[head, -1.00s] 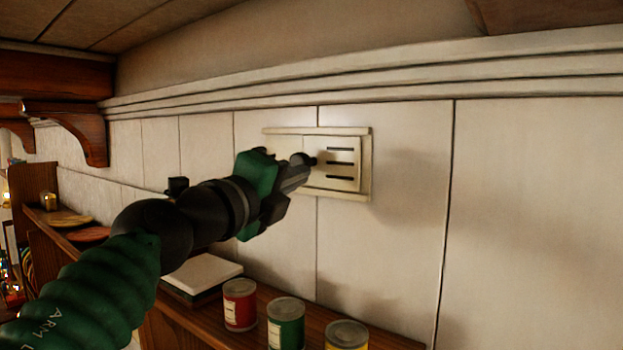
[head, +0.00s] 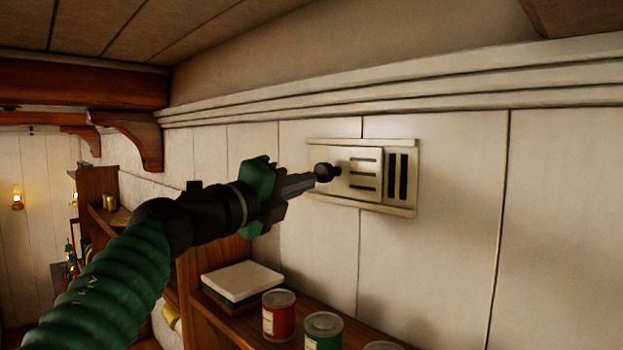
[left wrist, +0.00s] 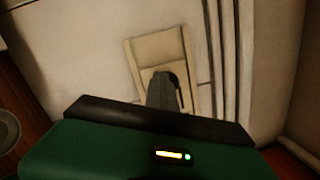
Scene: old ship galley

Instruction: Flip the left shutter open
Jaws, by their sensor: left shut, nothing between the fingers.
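A cream wall vent (head: 400,211) sits below the moulding in the head view. Its sliding shutter plate (head: 366,174), with three horizontal slits, covers the middle, and dark vertical slots (head: 397,176) show open to its right. A dark round knob (head: 326,172) is at the plate's left side. My left gripper (head: 312,180) is shut and empty, its tip at the knob; I cannot tell whether they touch. In the left wrist view the vent (left wrist: 158,47) is ahead, and the gripper (left wrist: 163,88) hides part of it and the knob. My right gripper is out of view.
A wooden shelf (head: 233,331) below holds a red can (head: 279,317), a green can (head: 323,332), another can and a pale box (head: 242,281). A wooden bracket (head: 140,138) juts out at the left. The wall right of the vent is clear.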

